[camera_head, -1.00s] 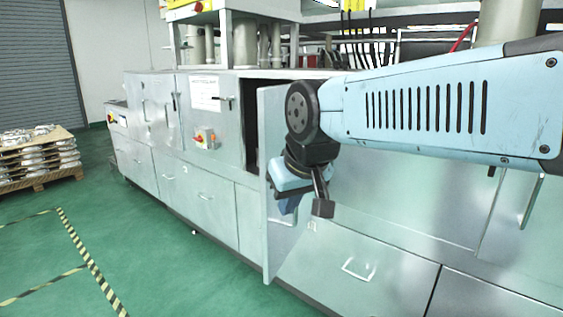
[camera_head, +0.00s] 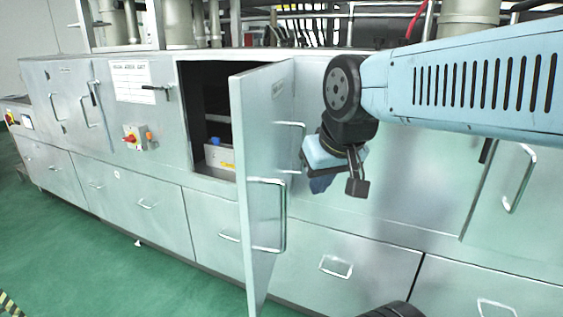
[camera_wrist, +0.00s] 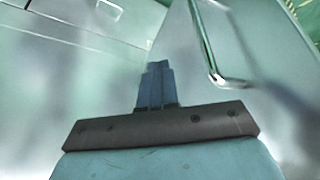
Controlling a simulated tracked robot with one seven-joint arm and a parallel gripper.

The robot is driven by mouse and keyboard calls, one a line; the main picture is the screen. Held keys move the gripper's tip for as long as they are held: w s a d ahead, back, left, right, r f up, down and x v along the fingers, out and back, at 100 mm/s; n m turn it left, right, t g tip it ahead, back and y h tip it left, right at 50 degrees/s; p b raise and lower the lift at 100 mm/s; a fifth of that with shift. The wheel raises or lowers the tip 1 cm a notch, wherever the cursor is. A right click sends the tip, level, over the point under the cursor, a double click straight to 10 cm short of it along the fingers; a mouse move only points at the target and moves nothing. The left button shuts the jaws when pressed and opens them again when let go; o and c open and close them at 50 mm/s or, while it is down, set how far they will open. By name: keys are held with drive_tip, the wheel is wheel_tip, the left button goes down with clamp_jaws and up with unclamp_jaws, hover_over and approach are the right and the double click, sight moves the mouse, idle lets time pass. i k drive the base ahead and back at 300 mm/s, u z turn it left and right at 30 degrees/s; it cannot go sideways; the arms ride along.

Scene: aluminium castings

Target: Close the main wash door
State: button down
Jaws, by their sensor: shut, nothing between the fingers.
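The main wash door (camera_head: 262,130) is a tall pale metal panel with a bar handle (camera_head: 283,215). It stands open, swung out from the cabinet, with a dark opening (camera_head: 208,120) to its left. My gripper (camera_head: 318,186) is just right of the door in the head view, apart from it in the picture and on its handle side. In the wrist view, my gripper's blue fingers (camera_wrist: 157,72) are together and empty. A panel with a bar handle, seemingly the door (camera_wrist: 255,60), fills the right of that view. I cannot tell whether the gripper touches it.
A row of metal cabinets with lower drawers (camera_head: 215,228) runs along the machine. A switch box (camera_head: 137,138) sits left of the opening. A small container with a blue item (camera_head: 218,155) is inside. Green floor (camera_head: 80,255) is free at the lower left.

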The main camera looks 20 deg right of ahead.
sight(262, 97)
drive_tip(key=u, duration=0.05)
drive_tip(key=k, duration=0.85)
drive_tip(key=u, duration=0.75)
drive_tip(key=k, duration=0.6)
drive_tip(key=u, duration=0.15)
drive_tip(key=i, duration=0.5)
drive_tip(key=z, duration=0.1)
